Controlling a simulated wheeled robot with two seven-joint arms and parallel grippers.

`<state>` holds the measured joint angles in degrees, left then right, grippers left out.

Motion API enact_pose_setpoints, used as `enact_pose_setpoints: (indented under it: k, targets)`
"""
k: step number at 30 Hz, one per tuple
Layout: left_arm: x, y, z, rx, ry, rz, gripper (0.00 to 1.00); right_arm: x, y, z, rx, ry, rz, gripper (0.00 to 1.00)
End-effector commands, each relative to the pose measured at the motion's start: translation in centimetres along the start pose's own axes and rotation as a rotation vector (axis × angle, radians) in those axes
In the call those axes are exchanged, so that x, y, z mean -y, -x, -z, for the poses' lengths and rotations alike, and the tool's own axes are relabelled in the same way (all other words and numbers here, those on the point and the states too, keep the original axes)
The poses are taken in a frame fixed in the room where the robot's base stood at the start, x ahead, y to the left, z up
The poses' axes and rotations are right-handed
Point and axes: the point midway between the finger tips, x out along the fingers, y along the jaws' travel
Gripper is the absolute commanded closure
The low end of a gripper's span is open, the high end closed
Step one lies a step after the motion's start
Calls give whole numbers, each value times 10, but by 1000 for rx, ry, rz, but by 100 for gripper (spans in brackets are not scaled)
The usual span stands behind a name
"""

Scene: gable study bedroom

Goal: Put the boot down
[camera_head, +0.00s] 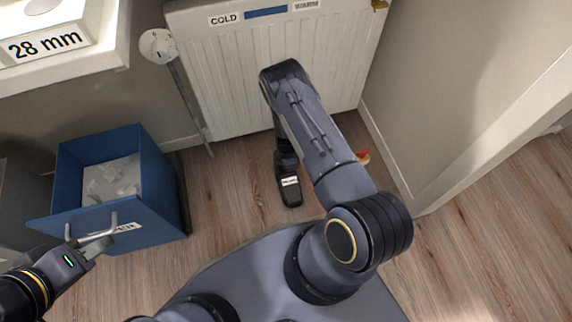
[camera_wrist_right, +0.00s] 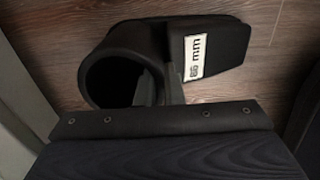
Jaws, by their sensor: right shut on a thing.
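The black boot (camera_head: 290,193) is upright over the wood floor in front of the radiator, with a white label on its toe. The right wrist view shows the boot (camera_wrist_right: 228,42) with its round open top and a label ending in "mm". My right gripper (camera_wrist_right: 158,88) is shut on the rim of the boot's shaft; in the head view my arm hides the grip. I cannot tell whether the sole touches the floor. My left gripper (camera_head: 96,245) is at the handle (camera_head: 100,235) of an open blue drawer; its jaws are too unclear to read.
The blue drawer (camera_head: 160,200) sticks out at the left with pale crumpled stuff inside. A white radiator (camera_head: 230,90) labelled COLD stands behind the boot. A small red and yellow thing (camera_head: 363,156) lies by the right wall. Floor (camera_head: 235,185) is clear left of the boot.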

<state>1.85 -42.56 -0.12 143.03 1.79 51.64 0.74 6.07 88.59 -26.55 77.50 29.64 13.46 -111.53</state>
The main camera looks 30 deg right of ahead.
Motion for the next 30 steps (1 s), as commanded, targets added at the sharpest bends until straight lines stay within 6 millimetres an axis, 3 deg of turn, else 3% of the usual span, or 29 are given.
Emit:
enact_pose_setpoints:
  k: [3, 4, 9, 19, 23, 30]
  targets:
    - [2, -3, -2, 0, 0, 0, 64, 0, -3, 0, 0, 1, -1, 100]
    - [2, -3, -2, 0, 0, 0, 64, 0, -4, 0, 0, 1, 0, 91]
    - [1, -2, -1, 0, 0, 0, 64, 0, -2, 0, 0, 1, 0, 71]
    - [-1, 2, 1, 0, 0, 0, 64, 0, 2, 0, 0, 0, 0, 71]
    - [-4, 9, 4, 0, 0, 0, 64, -1, 20, 0, -1, 0, -1, 71]
    - [-12, 27, 14, 0, 0, 0, 64, -1, 74, 1, -1, 0, -2, 71]
